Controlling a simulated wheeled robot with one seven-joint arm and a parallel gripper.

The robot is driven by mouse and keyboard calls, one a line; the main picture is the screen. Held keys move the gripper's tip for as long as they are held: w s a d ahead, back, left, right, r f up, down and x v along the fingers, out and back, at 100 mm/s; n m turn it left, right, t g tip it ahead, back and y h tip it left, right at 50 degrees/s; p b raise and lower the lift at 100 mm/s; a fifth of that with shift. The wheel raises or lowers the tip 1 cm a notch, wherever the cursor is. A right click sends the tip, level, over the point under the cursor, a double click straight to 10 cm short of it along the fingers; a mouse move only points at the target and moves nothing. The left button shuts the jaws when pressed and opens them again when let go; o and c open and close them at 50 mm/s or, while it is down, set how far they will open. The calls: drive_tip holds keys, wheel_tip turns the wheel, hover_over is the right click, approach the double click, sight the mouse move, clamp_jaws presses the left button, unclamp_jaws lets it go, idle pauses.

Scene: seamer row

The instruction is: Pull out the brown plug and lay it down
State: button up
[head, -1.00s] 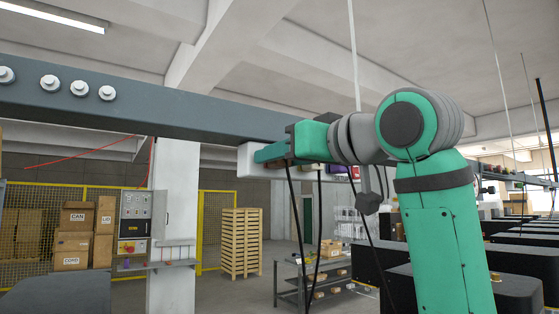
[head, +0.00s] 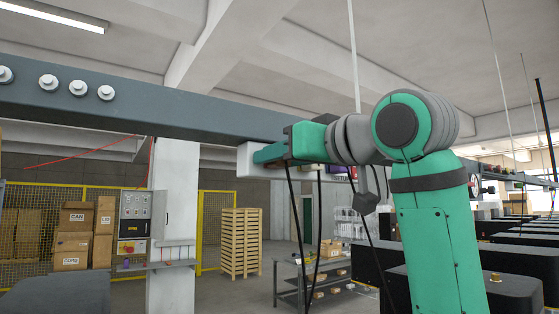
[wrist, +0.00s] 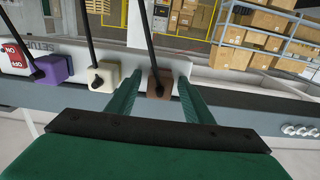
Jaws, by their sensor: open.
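The brown plug (wrist: 160,86) sits on the pale strip in the wrist view, with a black cable running up from it. My gripper (wrist: 159,76) is open, with one green finger on each side of the plug and a narrow gap to each. I cannot tell how deep the fingers reach along it. In the head view my gripper (head: 264,154) is at the left end of the pale strip (head: 246,160) below the grey beam, and it largely hides the brown plug.
A cream plug (wrist: 103,77) and a purple plug (wrist: 53,69) sit left of the brown one, each with a black cable. A red-and-white tag (wrist: 13,57) hangs by the purple plug. The grey beam (head: 180,115) runs overhead.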

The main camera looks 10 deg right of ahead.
drive_tip(key=shift+w, duration=0.1)
idle(0.4)
drive_tip(key=shift+d, duration=0.1)
clamp_jaws()
drive_tip(key=shift+s, duration=0.2)
drive_tip(key=shift+v, duration=1.15)
drive_tip(key=shift+s, duration=0.1)
